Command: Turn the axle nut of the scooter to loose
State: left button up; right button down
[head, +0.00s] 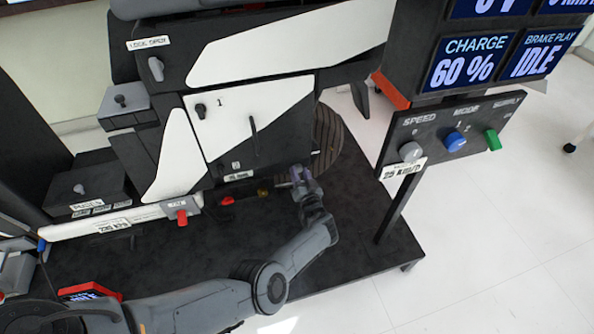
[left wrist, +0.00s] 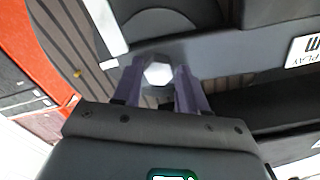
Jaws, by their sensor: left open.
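The axle nut (left wrist: 158,73) is a pale, six-sided nut at the upper middle of the left wrist view. It lies between the two purple fingers of my left gripper (left wrist: 160,78), which are open, one on each side. I cannot tell whether they touch it. In the head view my left gripper (head: 299,178) is beside the scooter's dark ridged wheel (head: 329,135), low on the rig, and the nut is hidden there. The scooter's black and white body (head: 262,125) stands behind the arm. My right gripper is not in view.
A post on the right carries a panel with a grey speed knob (head: 410,152), a blue mode knob (head: 454,141) and a green switch (head: 492,139).

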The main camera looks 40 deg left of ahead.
pick_arm(q)
jog(key=shift+w+a, duration=0.1)
jog(key=shift+w, duration=0.05)
jog(key=shift+d, duration=0.2)
jog(key=shift+c, duration=1.1)
jog(key=shift+f, duration=0.1)
jog(key=c, duration=0.5)
jog(key=shift+c, duration=0.2)
